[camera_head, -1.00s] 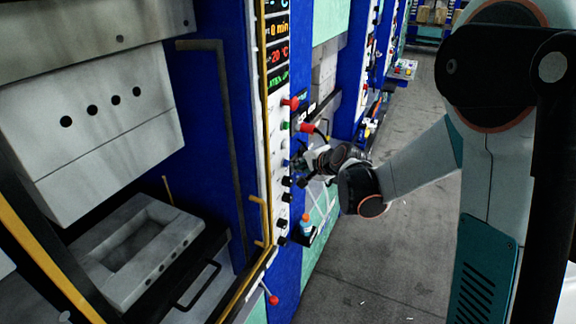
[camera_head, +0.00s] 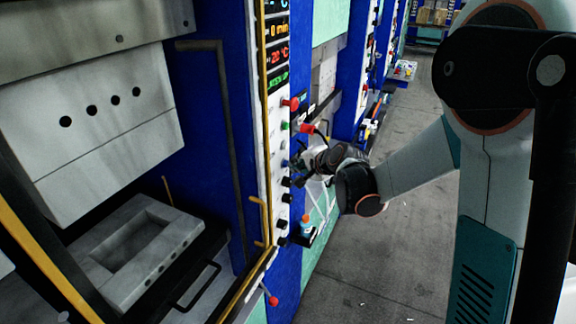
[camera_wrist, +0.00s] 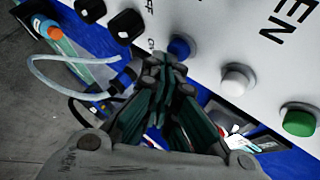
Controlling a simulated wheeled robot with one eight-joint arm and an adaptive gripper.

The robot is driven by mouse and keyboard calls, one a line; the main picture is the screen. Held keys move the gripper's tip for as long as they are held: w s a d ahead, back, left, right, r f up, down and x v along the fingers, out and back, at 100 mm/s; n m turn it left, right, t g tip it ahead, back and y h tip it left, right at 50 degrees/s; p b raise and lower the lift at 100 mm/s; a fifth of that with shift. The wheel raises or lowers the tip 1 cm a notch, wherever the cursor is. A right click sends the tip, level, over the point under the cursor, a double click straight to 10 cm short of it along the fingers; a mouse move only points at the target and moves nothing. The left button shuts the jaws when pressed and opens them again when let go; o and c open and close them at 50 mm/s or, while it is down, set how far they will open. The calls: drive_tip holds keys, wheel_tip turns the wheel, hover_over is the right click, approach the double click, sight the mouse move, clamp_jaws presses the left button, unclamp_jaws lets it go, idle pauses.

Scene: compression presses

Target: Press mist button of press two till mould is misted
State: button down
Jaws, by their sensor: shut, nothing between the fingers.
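The press's white button panel (camera_head: 274,130) runs down the front edge of the press, with several coloured buttons and black knobs. In the wrist view, a blue button (camera_wrist: 181,47) sits on the panel just beyond my gripper's fingertips (camera_wrist: 166,62). My gripper is shut and empty. Its tips are very near the blue button; I cannot tell whether they touch it. In the head view my gripper (camera_head: 298,162) is beside the panel at the blue button's height. The mould (camera_head: 130,250) lies open at the lower left, with its upper block (camera_head: 90,130) raised above it. No mist shows.
A white button (camera_wrist: 237,79) and a green button (camera_wrist: 298,121) lie right of the blue one; black knobs (camera_wrist: 124,26) lie left. A blue bottle with an orange cap (camera_head: 306,224) stands below the panel. The grey floor (camera_head: 370,260) at right is clear.

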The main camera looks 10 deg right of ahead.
drive_tip(key=shift+w+a, duration=0.15)
drive_tip(key=shift+a, duration=0.05)
drive_tip(key=shift+d, duration=0.1)
idle(0.4)
drive_tip(key=shift+s+d, duration=0.55)
drive_tip(key=shift+d, duration=0.1)
drive_tip(key=s+d, duration=0.1)
drive_tip(key=d, duration=0.1)
drive_tip(key=s+d+b, duration=0.1)
drive_tip(key=s+d, duration=0.1)
idle(0.5)
idle(0.5)
